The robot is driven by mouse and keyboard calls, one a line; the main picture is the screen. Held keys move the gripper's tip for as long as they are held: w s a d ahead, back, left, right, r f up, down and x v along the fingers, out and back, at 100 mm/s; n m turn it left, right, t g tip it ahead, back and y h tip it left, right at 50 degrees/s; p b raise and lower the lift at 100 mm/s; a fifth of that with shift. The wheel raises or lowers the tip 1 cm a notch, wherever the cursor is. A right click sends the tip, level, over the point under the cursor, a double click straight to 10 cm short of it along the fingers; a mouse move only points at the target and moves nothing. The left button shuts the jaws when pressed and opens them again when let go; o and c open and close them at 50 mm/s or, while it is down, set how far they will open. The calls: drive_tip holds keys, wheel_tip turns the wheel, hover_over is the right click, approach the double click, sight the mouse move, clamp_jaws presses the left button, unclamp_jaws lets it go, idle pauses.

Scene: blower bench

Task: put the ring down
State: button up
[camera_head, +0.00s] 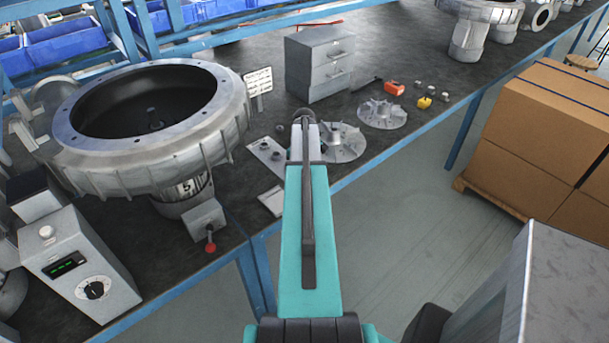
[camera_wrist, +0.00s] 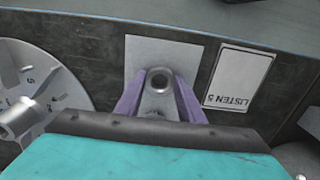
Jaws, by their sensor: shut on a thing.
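In the wrist view, a small grey metal ring (camera_wrist: 159,71) with a dark hole sits between the two purple fingers of my gripper (camera_wrist: 160,84). The gripper is shut on it. Behind the ring lies a pale plate (camera_wrist: 138,48) on the dark bench. I cannot tell whether the ring touches the plate or hangs just above it. In the head view, my arm hides the fingers and the held ring. A pale plate with small dark round parts (camera_head: 258,147) shows there, just left of my arm's end.
A "LISTEN 5" card (camera_wrist: 236,80) lies right of the plate in the wrist view, and a numbered impeller (camera_wrist: 62,92) lies left. In the head view, a large blower housing (camera_head: 165,158) stands left, a drawer cabinet (camera_head: 318,64) behind. Cardboard boxes (camera_head: 550,135) stand right.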

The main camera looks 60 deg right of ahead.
drive_tip(key=o, duration=1.3)
drive_tip(key=shift+c, duration=0.2)
wheel_tip(320, 180, up, 12)
drive_tip(key=b, duration=0.3)
drive_tip(key=shift+r, duration=0.25)
idle(0.3)
